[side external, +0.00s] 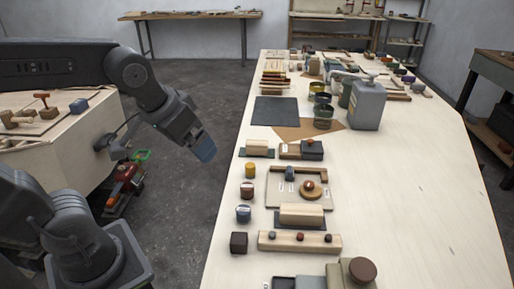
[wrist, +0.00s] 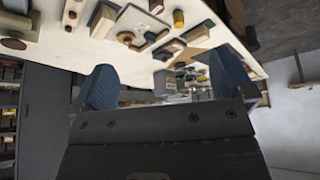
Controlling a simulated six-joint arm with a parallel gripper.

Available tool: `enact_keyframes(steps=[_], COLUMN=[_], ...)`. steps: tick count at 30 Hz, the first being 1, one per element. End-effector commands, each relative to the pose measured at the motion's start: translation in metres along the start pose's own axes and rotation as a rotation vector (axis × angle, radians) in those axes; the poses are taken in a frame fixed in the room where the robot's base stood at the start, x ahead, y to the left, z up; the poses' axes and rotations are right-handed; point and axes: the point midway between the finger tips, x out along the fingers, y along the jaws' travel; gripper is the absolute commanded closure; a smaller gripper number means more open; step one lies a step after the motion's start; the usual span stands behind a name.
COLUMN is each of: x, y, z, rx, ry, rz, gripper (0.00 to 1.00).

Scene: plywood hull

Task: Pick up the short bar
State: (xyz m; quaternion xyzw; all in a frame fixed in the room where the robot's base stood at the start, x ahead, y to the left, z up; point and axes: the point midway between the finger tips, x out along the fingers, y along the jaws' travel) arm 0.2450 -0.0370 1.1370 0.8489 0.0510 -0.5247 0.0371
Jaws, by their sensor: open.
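My gripper (side external: 204,148) is held in the air left of the long workbench, above the floor and apart from everything on the bench. The wrist view shows its two blue-padded fingers (wrist: 166,82) wide apart with nothing between them. Several pale wooden bars lie on the bench. A small one (side external: 257,146) sits on a dark base near the bench's left edge. Another (side external: 302,211) sits on a dark base farther down, and a longer one with small knobs (side external: 300,242) lies below it. I cannot tell for certain which is the short bar.
The workbench (side external: 400,200) has free room on its right half. A grey jug (side external: 368,103), green cans (side external: 323,117) and a dark mat (side external: 275,111) stand or lie farther back. Small cylinders and a dark cube (side external: 239,242) line the left edge. A pale plywood hull (side external: 60,150) stands at left.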

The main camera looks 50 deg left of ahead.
Motion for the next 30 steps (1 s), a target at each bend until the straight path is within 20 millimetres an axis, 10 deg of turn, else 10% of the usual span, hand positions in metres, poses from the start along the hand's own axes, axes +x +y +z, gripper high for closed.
enact_keyframes(steps=[15, 30], x=[0.124, 0.205], y=[-0.047, -0.073], z=[-0.166, -0.189], rx=[-0.471, -0.599], ry=[-0.067, -0.069], rz=[-0.222, -0.285], gripper=[0.00, 0.00])
